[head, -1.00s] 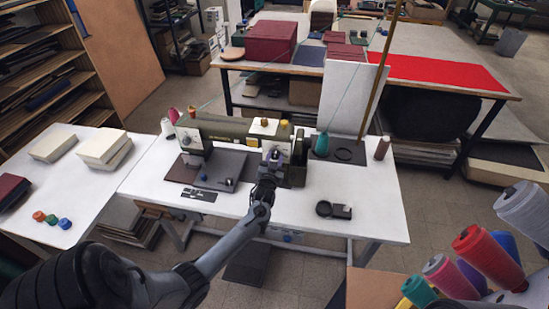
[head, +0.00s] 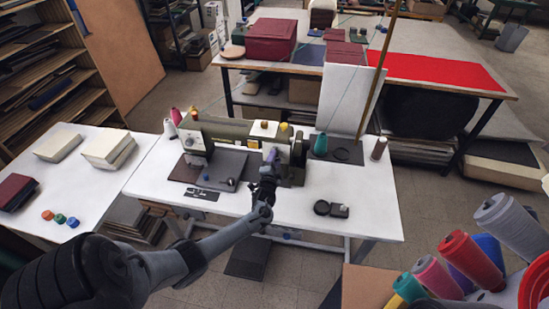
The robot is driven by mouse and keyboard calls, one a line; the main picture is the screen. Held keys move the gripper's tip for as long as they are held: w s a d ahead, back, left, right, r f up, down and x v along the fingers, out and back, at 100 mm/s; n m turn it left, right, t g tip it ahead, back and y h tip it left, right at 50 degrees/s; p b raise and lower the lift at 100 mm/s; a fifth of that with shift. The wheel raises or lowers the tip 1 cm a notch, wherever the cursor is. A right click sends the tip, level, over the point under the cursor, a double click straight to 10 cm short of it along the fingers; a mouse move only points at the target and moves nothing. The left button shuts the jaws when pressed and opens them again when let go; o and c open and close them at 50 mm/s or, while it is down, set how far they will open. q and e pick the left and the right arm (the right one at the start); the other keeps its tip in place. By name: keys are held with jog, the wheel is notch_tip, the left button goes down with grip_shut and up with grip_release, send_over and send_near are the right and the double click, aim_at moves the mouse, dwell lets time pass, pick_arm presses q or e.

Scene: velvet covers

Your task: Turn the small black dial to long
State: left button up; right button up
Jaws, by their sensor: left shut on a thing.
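My left gripper (head: 271,168) reaches up to this right-hand front, in front of the panel. Its fingers are shut at the machine's face, on what appears to be the small black dial. The dial and its markings are hidden behind the fingers, so I cannot tell its setting. A small lavender part (head: 273,155) shows at the fingertips. My right gripper is not in view.
On the white table (head: 345,228), a black round-ended object (head: 331,209) lies right of my arm. A teal thread cone (head: 320,145) stands by the machine. Dark pads (head: 207,168) lie left. Large thread spools (head: 470,262) fill the lower right corner.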

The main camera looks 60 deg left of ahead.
pick_arm(q)
jog(key=m+p, duration=0.2)
jog(key=m, duration=0.3)
jog(key=shift+r+m, duration=0.1)
jog(key=shift+m, duration=0.2)
jog(key=m, duration=0.3)
jog(key=shift+p, duration=0.4)
jog(key=shift+m+p, duration=0.35)
jog(key=shift+m, duration=1.35)
jog(key=o, duration=1)
jog(key=shift+o, duration=0.2)
jog(key=shift+s, duration=0.1)
